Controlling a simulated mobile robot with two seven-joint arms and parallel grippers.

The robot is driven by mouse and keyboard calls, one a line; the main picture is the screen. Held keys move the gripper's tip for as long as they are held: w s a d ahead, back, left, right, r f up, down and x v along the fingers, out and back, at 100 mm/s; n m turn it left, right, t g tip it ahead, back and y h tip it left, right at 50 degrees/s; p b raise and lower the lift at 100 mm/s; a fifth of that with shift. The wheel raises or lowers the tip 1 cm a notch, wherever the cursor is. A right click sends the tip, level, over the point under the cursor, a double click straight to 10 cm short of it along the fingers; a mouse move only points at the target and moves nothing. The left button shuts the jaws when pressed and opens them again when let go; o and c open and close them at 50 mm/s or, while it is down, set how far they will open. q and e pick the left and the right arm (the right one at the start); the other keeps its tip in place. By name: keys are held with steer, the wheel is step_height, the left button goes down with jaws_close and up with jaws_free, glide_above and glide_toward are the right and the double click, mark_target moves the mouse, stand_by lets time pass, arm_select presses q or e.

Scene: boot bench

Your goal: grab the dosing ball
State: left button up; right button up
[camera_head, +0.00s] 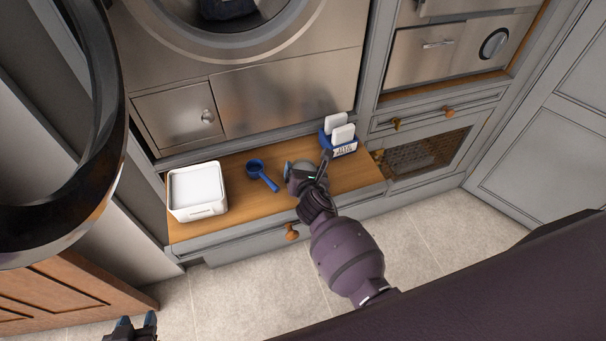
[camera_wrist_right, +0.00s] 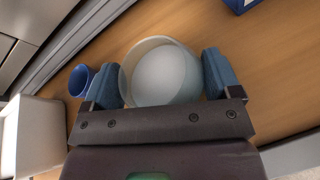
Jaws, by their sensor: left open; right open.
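The dosing ball (camera_wrist_right: 160,68) is a pale, translucent round cup on the wooden bench. In the right wrist view it lies between the two blue fingers of my right gripper (camera_wrist_right: 163,80), which is open around it. I cannot tell whether the fingers touch it. In the head view my right gripper (camera_head: 306,176) covers much of the dosing ball (camera_head: 301,165). My left gripper (camera_head: 137,327) is open and empty at the bottom left of the head view, low over the floor and far from the ball.
A blue scoop (camera_head: 262,175) lies just left of the ball. A white tub (camera_head: 196,191) stands at the bench's left end. A blue holder with white packs (camera_head: 341,139) stands at the back right. The washing machine (camera_head: 280,90) rises behind. The bench's right end (camera_head: 358,175) is clear.

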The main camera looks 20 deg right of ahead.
steer(key=shift+w, duration=0.1)
steer(key=c, duration=0.5)
